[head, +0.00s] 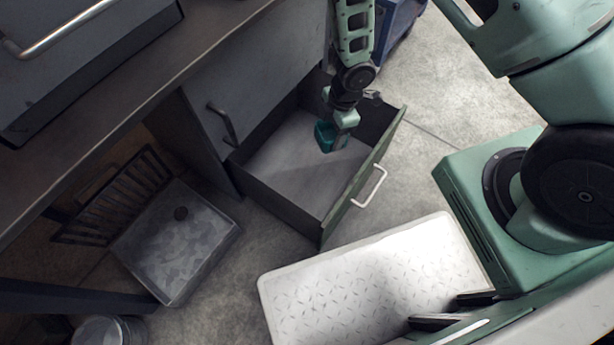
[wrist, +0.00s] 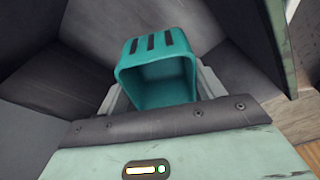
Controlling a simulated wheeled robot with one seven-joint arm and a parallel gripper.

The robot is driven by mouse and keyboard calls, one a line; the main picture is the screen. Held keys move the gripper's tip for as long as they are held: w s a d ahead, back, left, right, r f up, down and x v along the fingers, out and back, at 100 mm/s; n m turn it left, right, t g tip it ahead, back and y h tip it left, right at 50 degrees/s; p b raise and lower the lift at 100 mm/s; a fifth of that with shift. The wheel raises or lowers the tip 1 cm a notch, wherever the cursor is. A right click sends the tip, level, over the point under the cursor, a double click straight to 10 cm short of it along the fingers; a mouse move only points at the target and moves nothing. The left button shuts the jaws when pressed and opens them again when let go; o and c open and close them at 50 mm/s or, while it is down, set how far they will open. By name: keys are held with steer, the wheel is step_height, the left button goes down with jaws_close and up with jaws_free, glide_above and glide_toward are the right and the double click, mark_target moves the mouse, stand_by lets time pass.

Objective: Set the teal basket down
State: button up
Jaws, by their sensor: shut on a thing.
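The teal basket (head: 325,138) is small, with dark slots in one wall. It is inside the open drawer (head: 262,172), near the drawer's back right side. My gripper (head: 340,137) reaches down from above and is shut on the basket. In the wrist view the basket (wrist: 157,68) sits between the grey fingers, its open mouth facing the camera. Whether its underside touches the drawer floor cannot be told.
The drawer front with its pale handle (head: 370,187) stands out into the room. A white patterned platform (head: 370,280) lies in front of it. A grey metal box (head: 175,240) and a dark rack (head: 115,200) are at the left. The rest of the drawer floor looks empty.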

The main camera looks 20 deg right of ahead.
steer(key=f+n+b, duration=0.2)
steer(key=f+b, duration=0.4)
steer(key=f, duration=0.1)
steer(key=a+f+n+b, duration=0.1)
steer(key=f+n+b, duration=0.1)
steer(key=f+b, duration=0.5)
steer(key=f+n+g+b, duration=0.1)
steer(key=f+n+b, duration=0.1)
steer(key=f+b, duration=0.5)
steer(key=shift+w+a+f+n, duration=0.2)
steer(key=shift+w+f+n, duration=0.2)
steer(key=shift+f, duration=0.2)
steer(key=shift+f, duration=0.1)
steer(key=o, duration=1.1)
steer(key=shift+c, duration=0.2)
